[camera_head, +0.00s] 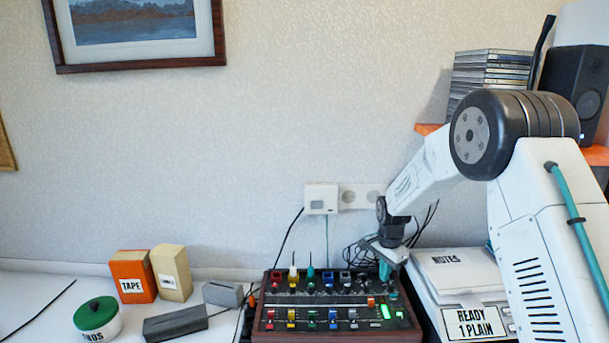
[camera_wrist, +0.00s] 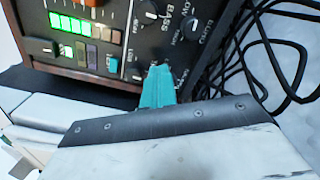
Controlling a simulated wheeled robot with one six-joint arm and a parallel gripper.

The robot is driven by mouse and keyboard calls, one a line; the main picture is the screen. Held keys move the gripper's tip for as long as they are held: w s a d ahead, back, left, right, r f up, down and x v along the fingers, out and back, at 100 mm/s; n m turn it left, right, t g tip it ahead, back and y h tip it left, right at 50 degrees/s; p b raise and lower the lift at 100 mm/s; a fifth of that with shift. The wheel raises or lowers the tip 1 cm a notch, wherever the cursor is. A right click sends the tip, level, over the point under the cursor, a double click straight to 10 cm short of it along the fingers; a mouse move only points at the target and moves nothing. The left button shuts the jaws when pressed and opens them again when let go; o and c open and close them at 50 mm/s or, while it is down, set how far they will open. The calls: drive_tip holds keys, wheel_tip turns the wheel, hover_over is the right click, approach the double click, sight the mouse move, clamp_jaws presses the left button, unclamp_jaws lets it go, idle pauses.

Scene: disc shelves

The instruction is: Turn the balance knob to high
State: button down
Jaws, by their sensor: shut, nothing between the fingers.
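The mixer (camera_head: 262,325), a dark panel in a reddish-brown frame with colored sliders, knobs and lit green buttons, sits on the table. My gripper (camera_head: 386,272) is over its back right corner, with teal fingers pointing down. In the wrist view the shut, empty fingers (camera_wrist: 158,80) reach over the panel edge near several dark knobs with white pointers. One knob (camera_wrist: 190,30) is beside lettering that seems to read BASS; another knob (camera_wrist: 149,17) is nearby. I cannot make out a balance label or tell which knob it is. The fingers hide part of the panel.
Black cables (camera_wrist: 285,50) lie loosely beside the mixer. A dark grey box (camera_head: 175,323), a green-lidded tub (camera_head: 95,316) and an orange TAPE box (camera_head: 131,277) are to the left.

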sight(377, 279)
drive_tip(key=shift+w+a, duration=0.35)
drive_tip(key=shift+w, duration=0.45)
idle(0.4)
drive_tip(key=shift+a, duration=0.35)
wheel_tip(377, 279, up, 6)
idle(0.4)
drive_tip(key=shift+s+a, duration=0.1)
